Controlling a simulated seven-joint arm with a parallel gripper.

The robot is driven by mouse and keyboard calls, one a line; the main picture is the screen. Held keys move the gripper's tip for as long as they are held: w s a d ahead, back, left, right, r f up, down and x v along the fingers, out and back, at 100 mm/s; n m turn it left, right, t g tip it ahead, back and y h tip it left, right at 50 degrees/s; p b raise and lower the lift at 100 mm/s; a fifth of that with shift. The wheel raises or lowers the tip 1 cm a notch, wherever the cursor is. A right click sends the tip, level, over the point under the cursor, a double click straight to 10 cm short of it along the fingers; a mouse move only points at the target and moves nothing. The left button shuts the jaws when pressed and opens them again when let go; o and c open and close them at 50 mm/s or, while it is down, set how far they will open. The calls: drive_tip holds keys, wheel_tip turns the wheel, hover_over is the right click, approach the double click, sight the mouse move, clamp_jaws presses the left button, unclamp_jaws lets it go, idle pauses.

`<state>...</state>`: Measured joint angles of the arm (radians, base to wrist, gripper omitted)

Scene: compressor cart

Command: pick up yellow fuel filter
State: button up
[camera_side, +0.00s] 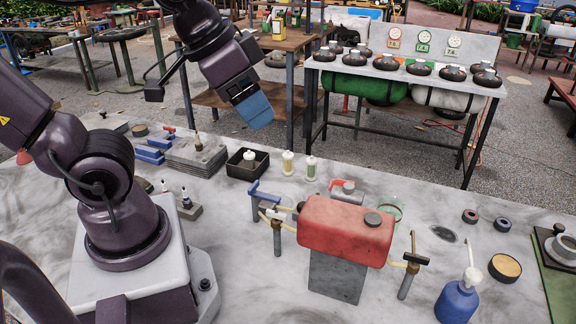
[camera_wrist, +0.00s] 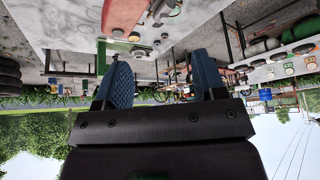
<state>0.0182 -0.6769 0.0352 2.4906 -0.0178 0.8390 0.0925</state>
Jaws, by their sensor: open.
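The yellow fuel filter (camera_side: 288,163), a small upright cylinder with pale ends, stands on the grey marbled table in the side view. A similar green filter (camera_side: 311,169) stands just right of it, and a white-topped one (camera_side: 249,158) stands in a black square tray (camera_side: 236,170) to its left. My gripper (camera_side: 259,118) is raised above and behind these filters, clear of them. In the wrist view my gripper (camera_wrist: 162,62) shows two blue fingers wide apart with nothing between them. I cannot make out the yellow filter in the wrist view.
Grey stacked plates (camera_side: 196,155) lie left of the tray. A blue bottle (camera_side: 458,302) stands front right. A bench with gauges (camera_side: 410,72) is behind.

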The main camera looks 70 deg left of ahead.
drive_tip(key=w+a+f+m, duration=0.3)
drive_tip(key=w+f+m, duration=0.2)
drive_tip(key=w+f, duration=0.4)
drive_tip(key=m+t+y, duration=0.2)
drive_tip(key=m+y, duration=1)
drive_tip(key=m, duration=0.7)
hover_over(287, 163)
drive_tip(key=s+d, duration=0.3)
drive_tip(key=d, duration=0.2)
wheel_tip(287, 163, down, 14)
drive_tip(key=f, duration=0.7)
drive_tip(key=shift+a+f, duration=0.25)
drive_tip(key=shift+a, duration=0.1)
drive_tip(key=shift+w+a+f, duration=0.15)
drive_tip(key=shift+w+a, duration=0.25)
drive_tip(key=shift+a, duration=0.1)
drive_tip(key=shift+x, duration=2.95)
drive_tip(key=shift+f, duration=0.1)
drive_tip(key=shift+c, duration=0.5)
